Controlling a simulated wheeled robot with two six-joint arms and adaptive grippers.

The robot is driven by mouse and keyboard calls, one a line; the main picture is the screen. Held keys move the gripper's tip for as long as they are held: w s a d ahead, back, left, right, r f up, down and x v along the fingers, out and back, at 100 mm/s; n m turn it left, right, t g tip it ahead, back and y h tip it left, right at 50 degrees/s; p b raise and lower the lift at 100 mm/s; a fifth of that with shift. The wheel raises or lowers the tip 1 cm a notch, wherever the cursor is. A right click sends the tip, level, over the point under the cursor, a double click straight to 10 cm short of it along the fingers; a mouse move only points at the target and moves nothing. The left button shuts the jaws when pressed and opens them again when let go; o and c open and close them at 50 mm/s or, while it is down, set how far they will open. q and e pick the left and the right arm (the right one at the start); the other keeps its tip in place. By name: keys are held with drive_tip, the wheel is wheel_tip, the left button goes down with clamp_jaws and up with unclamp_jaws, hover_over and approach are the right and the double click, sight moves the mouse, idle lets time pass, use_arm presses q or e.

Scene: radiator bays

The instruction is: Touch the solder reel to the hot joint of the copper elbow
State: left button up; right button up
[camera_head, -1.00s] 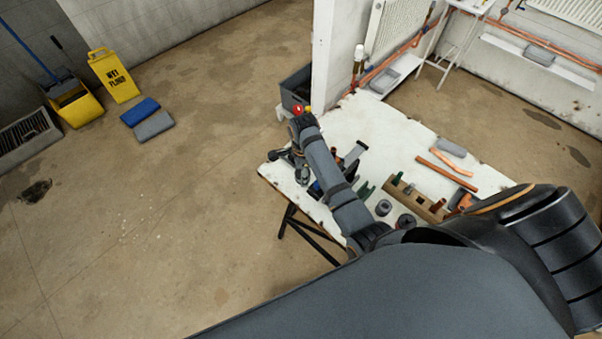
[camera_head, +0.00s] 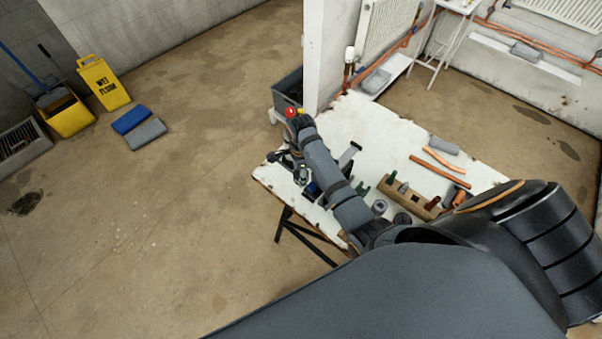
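A white worktable (camera_head: 375,135) stands in the middle of the head view. Two small grey round pieces, one (camera_head: 380,207) beside the other (camera_head: 402,219), sit near its front edge; I cannot tell whether either is the solder reel. Small orange copper pieces (camera_head: 460,198) lie at the table's right front, partly behind my dark arm joint; I cannot make out the elbow or its hot joint. One arm of mine, seemingly the left, reaches over the table's left part. Its gripper (camera_head: 283,158) seems to be the dark shape there, too small to read. My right gripper is not in view.
A wooden block (camera_head: 418,203) with tools and two copper pipes (camera_head: 440,170) lie on the table. A clamp-like tool (camera_head: 303,175) is at its left. A grey crate (camera_head: 287,90) stands behind, by the wall end. The floor at left is mostly open, with a yellow sign (camera_head: 103,83).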

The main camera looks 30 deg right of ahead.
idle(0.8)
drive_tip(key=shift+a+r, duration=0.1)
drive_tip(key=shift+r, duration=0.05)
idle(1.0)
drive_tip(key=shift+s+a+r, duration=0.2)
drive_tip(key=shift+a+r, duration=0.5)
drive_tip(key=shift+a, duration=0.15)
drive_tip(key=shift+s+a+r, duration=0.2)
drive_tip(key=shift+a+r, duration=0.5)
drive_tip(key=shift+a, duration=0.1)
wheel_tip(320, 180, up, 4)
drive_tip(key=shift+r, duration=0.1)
